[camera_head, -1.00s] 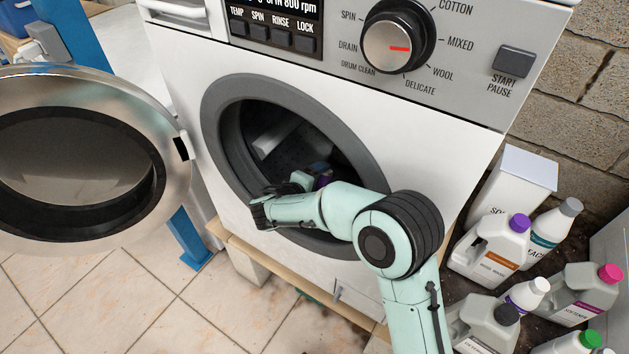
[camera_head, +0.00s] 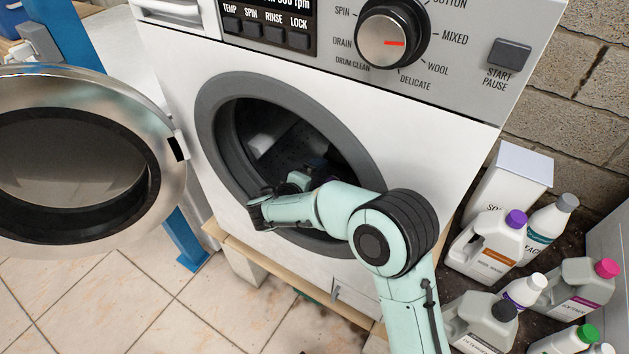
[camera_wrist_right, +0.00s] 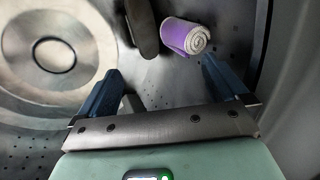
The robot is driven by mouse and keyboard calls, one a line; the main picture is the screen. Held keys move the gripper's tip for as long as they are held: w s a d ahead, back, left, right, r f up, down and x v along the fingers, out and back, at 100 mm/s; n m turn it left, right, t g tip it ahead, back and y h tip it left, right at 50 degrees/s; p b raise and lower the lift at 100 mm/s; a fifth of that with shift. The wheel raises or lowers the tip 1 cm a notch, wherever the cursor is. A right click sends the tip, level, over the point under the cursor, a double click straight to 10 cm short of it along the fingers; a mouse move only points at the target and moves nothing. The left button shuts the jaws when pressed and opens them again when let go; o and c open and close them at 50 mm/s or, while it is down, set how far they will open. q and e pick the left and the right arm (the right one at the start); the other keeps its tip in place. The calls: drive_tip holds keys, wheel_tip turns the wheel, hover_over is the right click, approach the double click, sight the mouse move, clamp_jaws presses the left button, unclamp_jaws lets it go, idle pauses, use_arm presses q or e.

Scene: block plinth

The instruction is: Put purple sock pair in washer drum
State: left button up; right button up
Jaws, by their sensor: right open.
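The purple sock pair (camera_wrist_right: 186,37), rolled with a white spiral end, shows in the right wrist view inside the washer drum. It lies against the perforated drum wall, beyond my fingertips and clear of them. In the head view I cannot see the sock pair; my arm and the drum's shadow hide that spot. My right gripper (camera_wrist_right: 162,70) is open, with its two blue fingers apart and nothing between them. In the head view my right forearm reaches through the round opening of the washer drum (camera_head: 268,143). My left gripper is not in view.
The round washer door (camera_head: 150,105) stands open at the left. A drum paddle (camera_wrist_right: 143,28) juts out beside the socks. Several detergent bottles (camera_head: 490,245) stand on the floor at the right.

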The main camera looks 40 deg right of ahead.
drive_tip(key=p+v, duration=0.2)
drive_tip(key=v, duration=0.5)
idle(0.5)
drive_tip(key=s+a, duration=0.3)
drive_tip(key=a, duration=0.7)
drive_tip(key=s+a+p, duration=0.1)
drive_tip(key=s+a, duration=0.2)
drive_tip(key=a, duration=0.8)
